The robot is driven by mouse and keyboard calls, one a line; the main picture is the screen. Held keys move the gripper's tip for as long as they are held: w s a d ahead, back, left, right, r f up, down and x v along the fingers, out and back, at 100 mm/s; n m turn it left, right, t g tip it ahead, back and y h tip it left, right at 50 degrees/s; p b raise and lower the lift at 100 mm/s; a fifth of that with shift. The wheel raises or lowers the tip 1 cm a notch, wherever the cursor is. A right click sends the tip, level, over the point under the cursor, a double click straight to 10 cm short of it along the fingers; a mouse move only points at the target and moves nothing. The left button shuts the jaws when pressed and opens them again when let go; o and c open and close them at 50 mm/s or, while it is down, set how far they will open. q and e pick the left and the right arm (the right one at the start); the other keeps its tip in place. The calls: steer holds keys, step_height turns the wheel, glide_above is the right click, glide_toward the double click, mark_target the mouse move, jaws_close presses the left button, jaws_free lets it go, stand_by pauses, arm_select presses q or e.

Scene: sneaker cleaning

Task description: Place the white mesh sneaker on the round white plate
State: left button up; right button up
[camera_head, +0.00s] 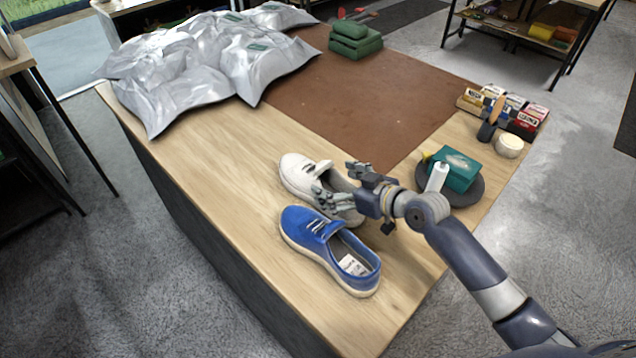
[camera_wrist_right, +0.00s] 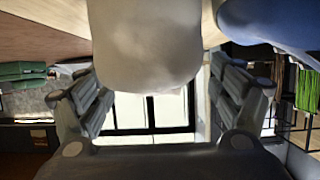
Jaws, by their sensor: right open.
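The white mesh sneaker (camera_head: 298,172) stands on the wooden table beside a blue sneaker (camera_head: 310,235). My right gripper (camera_head: 342,186) is at the white sneaker's near, right end, with its fingers spread and partly hiding the shoe. In the right wrist view the end of the white sneaker (camera_wrist_right: 145,50) fills the upper middle, between the two open fingers (camera_wrist_right: 165,100). I cannot tell whether either finger touches it. The blue sneaker (camera_wrist_right: 275,22) shows at the upper right there. I see no clear round white plate. My left gripper is not in view.
Small boxes (camera_head: 522,122) and a round cream item (camera_head: 509,146) stand beyond. Silver bags (camera_head: 200,65) cover the far left. The brown mat (camera_head: 360,105) is largely clear.

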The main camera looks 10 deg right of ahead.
steer(key=shift+w+a+p, duration=0.3)
steer(key=shift+w+p, duration=0.1)
steer(key=shift+w, duration=0.15)
steer(key=p+x, duration=0.1)
steer(key=x, duration=0.2)
steer(key=shift+w+f, duration=0.1)
steer(key=shift+w, duration=0.05)
steer(key=shift+w+a+f, duration=0.15)
steer(key=shift+w+f, duration=0.1)
steer(key=shift+w, duration=0.05)
steer(key=shift+r, duration=0.1)
steer(key=c, duration=1.6)
step_height(320, 180, up, 10)
steer(key=shift+f+b, duration=0.15)
steer(key=shift+b, duration=0.6)
steer(key=shift+r, duration=0.55)
step_height(320, 180, up, 7)
steer(key=p, duration=0.5)
glide_above(323, 176)
steer(key=s, duration=0.2)
steer(key=shift+s+d+r+m+t+h+b, duration=0.4)
steer(key=shift+s+d+r+m+h+b, duration=0.65)
steer(key=shift+s, duration=1)
steer(key=shift+s+d+r+m+t+h+b, duration=0.5)
steer(key=shift+s+m+h+b, duration=0.8)
steer(key=shift+s+b, duration=0.55)
steer(key=shift+s+d+r+m+t+h+b, duration=0.3)
steer(key=shift+s+d+r+m+h+b, duration=0.75)
steer(key=shift+s, duration=1.2)
